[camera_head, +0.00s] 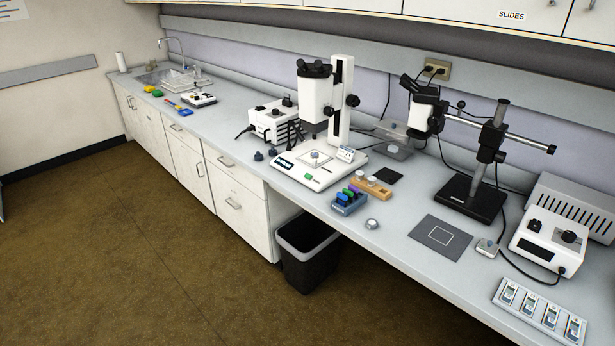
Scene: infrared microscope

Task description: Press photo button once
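A white microscope (341,105) with a black eyepiece head stands on the bench in the middle of the view. Its white base (322,177) carries a dark display (285,163) and a green button (308,177) on the front edge. A small white keypad (346,154) sits at the base's right side. A small grey box with a button on top (487,247) lies farther right on the bench. No label is readable, so I cannot tell which of these is the photo button. Neither of my grippers is in view.
A boom-stand microscope (484,150) and a white control box (548,240) stand at right. A blue rack (349,203), wooden block (371,188) and grey mat (440,238) lie near the front edge. A black bin (307,256) stands below.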

